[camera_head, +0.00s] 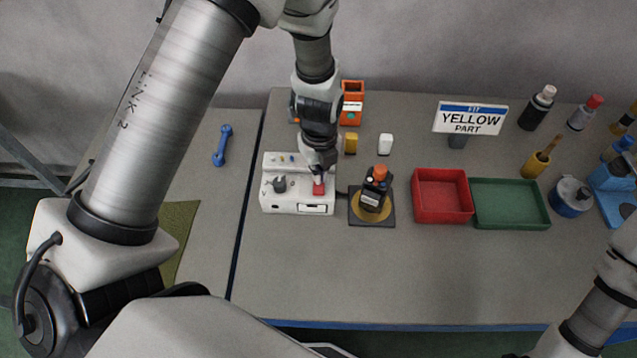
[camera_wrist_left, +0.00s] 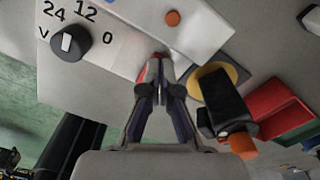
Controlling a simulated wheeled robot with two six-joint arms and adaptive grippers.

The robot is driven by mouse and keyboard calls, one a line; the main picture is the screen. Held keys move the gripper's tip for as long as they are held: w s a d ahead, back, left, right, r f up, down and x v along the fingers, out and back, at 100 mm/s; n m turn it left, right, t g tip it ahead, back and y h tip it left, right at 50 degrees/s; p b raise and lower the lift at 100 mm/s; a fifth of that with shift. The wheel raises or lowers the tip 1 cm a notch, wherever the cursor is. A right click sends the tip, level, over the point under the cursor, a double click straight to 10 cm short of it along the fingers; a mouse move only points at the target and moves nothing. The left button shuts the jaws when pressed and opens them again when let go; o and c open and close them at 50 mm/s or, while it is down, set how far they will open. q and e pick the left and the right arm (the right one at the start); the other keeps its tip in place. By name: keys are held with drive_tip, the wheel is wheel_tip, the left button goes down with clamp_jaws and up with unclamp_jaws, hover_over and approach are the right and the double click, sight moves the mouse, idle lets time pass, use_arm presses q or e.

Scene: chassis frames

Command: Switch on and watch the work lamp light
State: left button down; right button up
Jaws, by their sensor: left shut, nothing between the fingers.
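A white control box (camera_head: 297,205) stands on the table, with a dark round knob (camera_head: 281,184) at its left and a red switch (camera_head: 318,188) at its right. In the left wrist view the knob (camera_wrist_left: 70,43) sits beside the marks 24, 12, 0 and V. My left gripper (camera_head: 319,177) is shut and empty, pointing down at the red switch. In the wrist view its fingertips (camera_wrist_left: 160,80) overlap the switch (camera_wrist_left: 154,58) and partly hide it; I cannot tell if they touch. A black unit with an orange top (camera_head: 375,188) stands right of the box; no glow shows.
A red tray (camera_head: 443,218) and a green tray (camera_head: 512,225) lie to the right. Yellow (camera_head: 351,143) and white (camera_head: 386,144) blocks and an orange bin (camera_head: 353,116) stand behind. A "YELLOW PART" sign (camera_head: 470,118) stands at the back. The front table is clear.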

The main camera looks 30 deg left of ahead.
use_arm(q)
wheel_tip(320, 180, up, 7)
drive_tip(key=p, duration=0.5)
drive_tip(key=shift+f, duration=0.1)
idle(0.6)
